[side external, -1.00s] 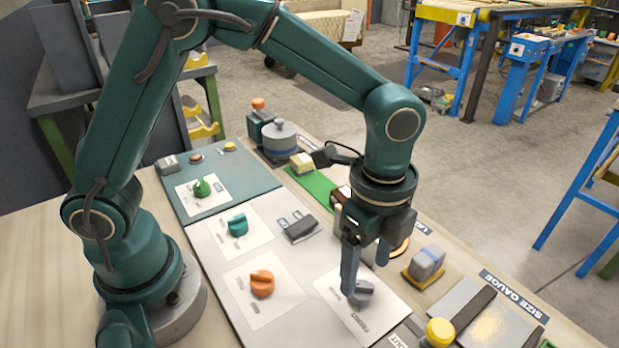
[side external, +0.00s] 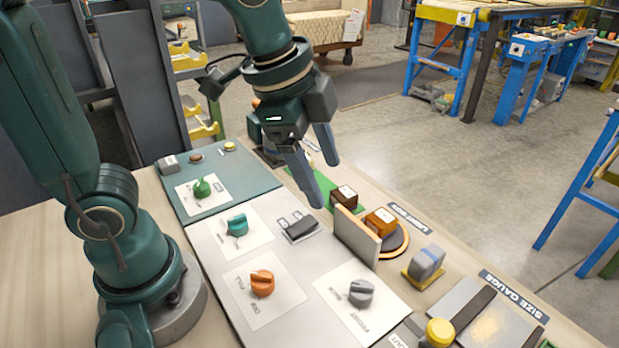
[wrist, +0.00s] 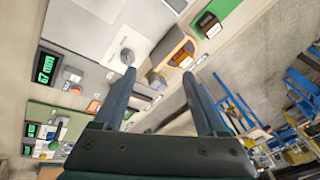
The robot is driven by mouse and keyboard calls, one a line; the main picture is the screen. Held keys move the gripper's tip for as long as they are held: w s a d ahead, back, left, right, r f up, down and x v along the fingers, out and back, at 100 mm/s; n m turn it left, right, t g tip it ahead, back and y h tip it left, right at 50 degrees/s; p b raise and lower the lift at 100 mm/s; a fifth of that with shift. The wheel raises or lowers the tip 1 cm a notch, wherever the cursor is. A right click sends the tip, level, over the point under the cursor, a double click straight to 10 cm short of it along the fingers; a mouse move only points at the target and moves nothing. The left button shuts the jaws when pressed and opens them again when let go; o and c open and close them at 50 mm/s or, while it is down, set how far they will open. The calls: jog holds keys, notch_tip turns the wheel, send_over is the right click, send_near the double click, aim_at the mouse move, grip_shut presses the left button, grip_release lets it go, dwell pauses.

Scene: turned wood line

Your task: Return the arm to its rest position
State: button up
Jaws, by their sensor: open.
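My gripper (side external: 325,184) is raised in the air above the board and the strip beside it. Its two fingers are apart with nothing between them; it also shows in the wrist view (wrist: 160,73) with both fingers spread and empty. The grey knob (side external: 361,293) sits on its white plate, clear of my gripper. An orange knob (side external: 262,283), a teal knob (side external: 237,225) and a green knob (side external: 202,187) stand on the same run of panels, untouched.
A brown block (side external: 344,196) and an orange block (side external: 380,220) stand below and right of my fingers, beside an upright beige plate (side external: 358,235). A grey block (side external: 428,262) and a yellow button (side external: 439,331) lie farther right. The air above the panels is clear.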

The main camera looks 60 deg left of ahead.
jog(key=s+a+f+n+t, duration=0.1)
jog(key=s+a+n, duration=0.3)
jog(key=s+n, duration=0.4)
jog(key=n, duration=0.3)
jog(key=shift+a+f+t+y, duration=0.25)
jog(key=shift+f+t+y, duration=0.15)
